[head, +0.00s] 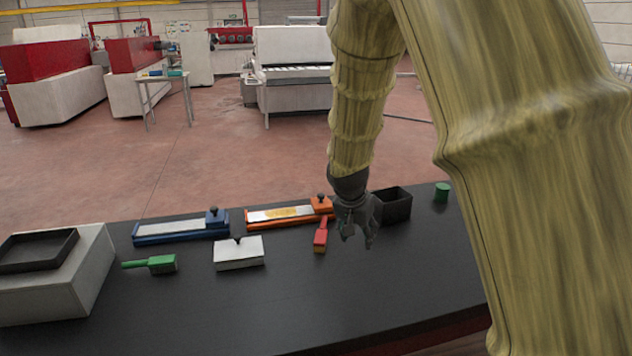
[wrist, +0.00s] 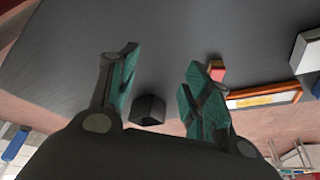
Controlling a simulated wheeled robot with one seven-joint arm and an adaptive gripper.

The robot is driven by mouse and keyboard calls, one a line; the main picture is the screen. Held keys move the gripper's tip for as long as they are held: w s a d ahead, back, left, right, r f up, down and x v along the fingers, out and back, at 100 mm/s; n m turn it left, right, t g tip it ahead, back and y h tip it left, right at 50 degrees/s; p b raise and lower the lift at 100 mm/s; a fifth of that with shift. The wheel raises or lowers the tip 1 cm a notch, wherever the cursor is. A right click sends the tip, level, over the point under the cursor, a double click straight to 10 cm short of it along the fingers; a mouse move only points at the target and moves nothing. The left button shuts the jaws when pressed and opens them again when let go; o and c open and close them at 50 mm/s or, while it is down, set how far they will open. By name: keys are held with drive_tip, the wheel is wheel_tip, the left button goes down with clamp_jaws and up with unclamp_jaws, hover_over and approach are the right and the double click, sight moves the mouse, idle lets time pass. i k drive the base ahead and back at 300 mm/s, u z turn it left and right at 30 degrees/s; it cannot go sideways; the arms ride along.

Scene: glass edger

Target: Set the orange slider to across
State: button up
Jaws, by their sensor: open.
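The orange slider (head: 264,223) lies on the dark table, left of my gripper in the head view. Its orange block (head: 321,204) with a black knob is at the right end of the pale track. A yellow patch (head: 282,213) marks the middle of the track. My gripper (head: 357,239) is open and empty above the table, in front and right of the slider. In the wrist view my gripper (wrist: 160,62) has its fingers apart. Part of the orange slider (wrist: 263,98) shows there beyond the right finger; its block is not clearly visible.
A red-handled tool (head: 320,235) lies just in front of the slider. A dark open box (head: 395,205) and green cylinder (head: 442,191) stand right. Left are a blue slider (head: 180,231), white block (head: 238,254), green tool (head: 153,264) and tray (head: 40,250). The front right table is clear.

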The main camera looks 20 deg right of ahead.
sight(321, 203)
drive_tip(key=i, duration=1.25)
